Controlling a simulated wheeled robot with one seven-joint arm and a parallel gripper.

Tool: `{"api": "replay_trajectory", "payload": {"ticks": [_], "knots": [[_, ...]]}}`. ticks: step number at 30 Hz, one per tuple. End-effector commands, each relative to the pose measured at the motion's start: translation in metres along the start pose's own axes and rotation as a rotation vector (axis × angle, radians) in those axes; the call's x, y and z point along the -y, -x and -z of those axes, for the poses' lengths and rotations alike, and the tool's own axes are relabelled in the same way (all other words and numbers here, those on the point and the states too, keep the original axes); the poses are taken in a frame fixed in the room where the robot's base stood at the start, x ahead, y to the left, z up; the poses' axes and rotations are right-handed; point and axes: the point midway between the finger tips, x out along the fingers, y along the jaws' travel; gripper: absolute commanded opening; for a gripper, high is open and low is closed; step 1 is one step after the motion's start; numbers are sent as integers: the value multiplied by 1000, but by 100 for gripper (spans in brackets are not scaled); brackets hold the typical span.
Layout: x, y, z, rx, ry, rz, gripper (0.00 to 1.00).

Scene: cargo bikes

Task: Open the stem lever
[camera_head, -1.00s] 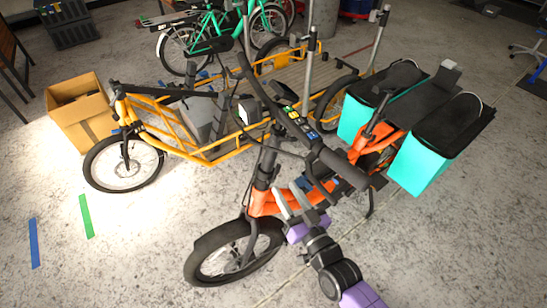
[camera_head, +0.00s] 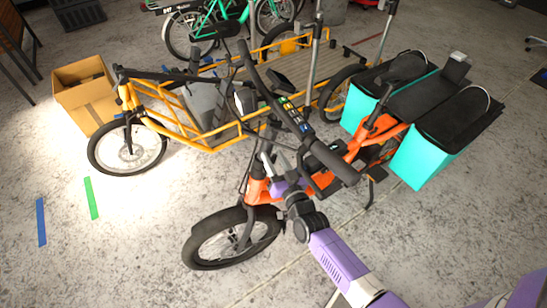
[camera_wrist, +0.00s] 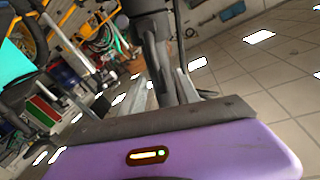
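The orange cargo bike (camera_head: 335,170) stands in the middle of the head view, with its dark handlebar (camera_head: 275,95) turned towards me. Its dark stem (camera_head: 262,155) rises from the orange head tube. My gripper (camera_head: 268,158) is at the stem, just above the head tube and beside the handlebar. In the wrist view the dark stem (camera_wrist: 155,40) stands beyond and between the two pale fingers (camera_wrist: 168,92), which are apart. I cannot tell whether they touch it. The stem lever cannot be made out clearly in either view.
A yellow cargo bike (camera_head: 190,128) stands close behind. Turquoise panniers (camera_head: 428,155) hang at the orange bike's rear. The front wheel (camera_head: 230,240) is below my gripper. A cardboard box (camera_head: 88,95) stands at left.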

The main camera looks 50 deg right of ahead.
Motion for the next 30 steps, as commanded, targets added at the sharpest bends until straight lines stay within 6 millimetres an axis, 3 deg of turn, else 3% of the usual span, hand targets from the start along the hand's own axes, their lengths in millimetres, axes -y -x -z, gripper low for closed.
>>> {"api": "replay_trajectory", "payload": {"ticks": [9,15,30], "knots": [[0,-4,0,1,0,0,38],[0,-4,0,1,0,0,1],[0,-3,0,1,0,0,0]]}}
